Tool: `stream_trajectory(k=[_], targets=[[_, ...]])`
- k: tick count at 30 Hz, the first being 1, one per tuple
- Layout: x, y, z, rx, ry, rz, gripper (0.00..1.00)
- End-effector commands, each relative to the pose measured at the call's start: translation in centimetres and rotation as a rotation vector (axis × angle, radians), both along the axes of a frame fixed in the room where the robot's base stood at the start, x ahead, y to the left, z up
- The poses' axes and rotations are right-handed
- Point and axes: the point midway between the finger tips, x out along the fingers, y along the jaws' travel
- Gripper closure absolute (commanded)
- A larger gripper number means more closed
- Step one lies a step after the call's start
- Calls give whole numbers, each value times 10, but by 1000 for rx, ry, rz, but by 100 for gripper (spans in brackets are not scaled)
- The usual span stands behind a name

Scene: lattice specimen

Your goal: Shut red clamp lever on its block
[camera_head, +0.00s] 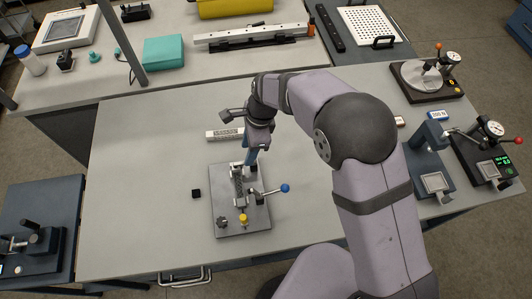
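A lever with a red ball knob (518,140) stands at the far right edge, on a dark block (485,165) with a dial gauge and a green display. The lever's exact angle is hard to read at this size. My gripper (251,159) points down over the grey fixture plate (225,226) at the table's centre, far to the left of the red knob. Its fingertips are close to the upright piece (238,184) on that plate. Whether the fingers are open or touch it is too small to tell.
A blue-knobbed lever (285,188) sticks out right from the fixture plate, with a yellow knob (243,219) in front. A small black cube (196,193) lies left. A pale bar (225,134) lies behind. Another gauge stand (425,82) with an orange-red knob stands back right. The left tabletop is clear.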

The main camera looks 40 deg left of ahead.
Motion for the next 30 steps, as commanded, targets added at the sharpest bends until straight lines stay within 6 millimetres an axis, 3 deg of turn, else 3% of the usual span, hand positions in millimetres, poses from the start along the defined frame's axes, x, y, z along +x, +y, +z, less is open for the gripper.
stream_trajectory(k=[16, 30], targets=[[8, -8, 49, 1, -1, 0, 61], [9, -9, 53, 0, 0, 0, 61]])
